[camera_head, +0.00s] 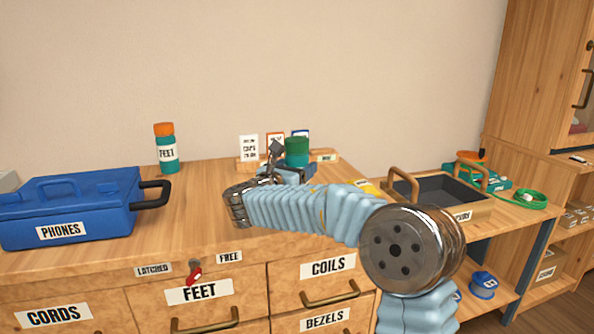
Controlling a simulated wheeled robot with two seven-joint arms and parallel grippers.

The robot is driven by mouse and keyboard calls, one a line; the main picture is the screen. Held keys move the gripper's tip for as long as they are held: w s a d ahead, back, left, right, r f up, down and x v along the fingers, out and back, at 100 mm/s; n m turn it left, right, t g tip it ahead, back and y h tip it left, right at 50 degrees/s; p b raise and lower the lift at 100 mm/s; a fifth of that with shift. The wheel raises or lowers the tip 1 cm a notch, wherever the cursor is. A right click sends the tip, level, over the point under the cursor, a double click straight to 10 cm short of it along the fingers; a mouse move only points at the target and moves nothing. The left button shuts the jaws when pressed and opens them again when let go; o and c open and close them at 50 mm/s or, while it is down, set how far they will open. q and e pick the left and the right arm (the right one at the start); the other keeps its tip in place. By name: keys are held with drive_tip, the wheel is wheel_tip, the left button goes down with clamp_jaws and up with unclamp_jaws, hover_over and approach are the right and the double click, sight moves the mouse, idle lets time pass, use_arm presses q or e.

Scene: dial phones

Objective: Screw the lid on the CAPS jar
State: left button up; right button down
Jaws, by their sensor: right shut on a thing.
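A teal jar (297,161) with a dark green lid (297,145) on top stands near the back of the wooden counter. Its label is not visible, so I cannot read whether it says CAPS. My right gripper (279,152) is at the left side of the jar top, shut, apparently on the green lid. Its fingertips are small and partly hidden, and my forearm covers the area in front of the jar's base. Whether the lid sits fully down on the jar cannot be told. My left gripper is not in view.
A teal FEET jar (167,155) with an orange lid stands at the back left. A blue PHONES case (100,210) is on the left. Small cards (248,148) stand behind my gripper. An open wooden tray (477,213) is at right. Counter between case and arm is clear.

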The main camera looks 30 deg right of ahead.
drive_tip(key=shift+f, duration=0.25)
drive_tip(key=shift+c, duration=0.8)
unclamp_jaws()
drive_tip(key=shift+r, duration=0.15)
drive_tip(key=b+v, duration=0.1)
drive_tip(key=v, duration=1.1)
